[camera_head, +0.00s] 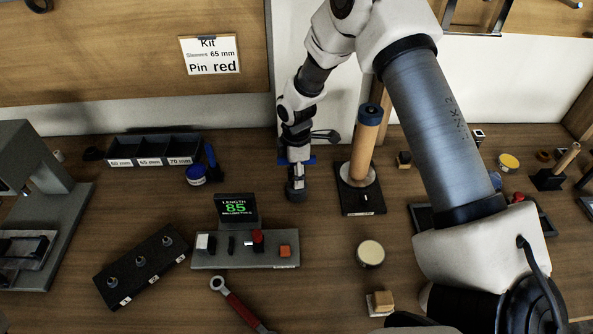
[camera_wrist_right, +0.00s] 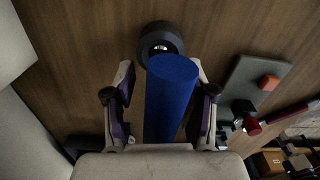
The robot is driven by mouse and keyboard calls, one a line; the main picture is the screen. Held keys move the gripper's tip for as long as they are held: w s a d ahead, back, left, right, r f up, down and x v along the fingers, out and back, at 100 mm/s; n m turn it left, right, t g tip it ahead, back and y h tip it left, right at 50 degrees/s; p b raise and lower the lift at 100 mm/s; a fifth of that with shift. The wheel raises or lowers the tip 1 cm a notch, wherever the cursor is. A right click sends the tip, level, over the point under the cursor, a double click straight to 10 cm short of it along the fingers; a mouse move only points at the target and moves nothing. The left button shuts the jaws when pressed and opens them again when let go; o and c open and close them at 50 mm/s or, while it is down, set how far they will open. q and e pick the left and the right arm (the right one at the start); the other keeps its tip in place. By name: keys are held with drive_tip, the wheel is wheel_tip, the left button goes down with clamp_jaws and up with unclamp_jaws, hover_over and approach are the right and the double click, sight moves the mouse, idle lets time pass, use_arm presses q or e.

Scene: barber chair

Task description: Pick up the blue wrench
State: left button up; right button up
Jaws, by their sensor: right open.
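The blue wrench shows in the right wrist view as a thick blue handle (camera_wrist_right: 172,105) with a dark round ring head (camera_wrist_right: 160,40) beyond its end, against the wooden table. My right gripper (camera_wrist_right: 163,82) is open, with one finger on each side of the handle. I cannot tell whether the fingers touch it. In the head view my right gripper (camera_head: 297,170) points down at the table behind the length display. Small blue parts of the wrench (camera_head: 311,160) show beside it, and the gripper hides most of the rest. My left gripper is not in view.
A wooden cylinder on a stand (camera_head: 366,146) rises just right of the gripper. A display panel with buttons (camera_head: 245,256) and a red-handled wrench (camera_head: 236,301) lie in front. A compartment tray (camera_head: 153,148) and a blue jar (camera_head: 196,175) are to the left.

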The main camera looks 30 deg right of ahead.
clamp_jaws()
drive_tip(key=shift+r, duration=0.15)
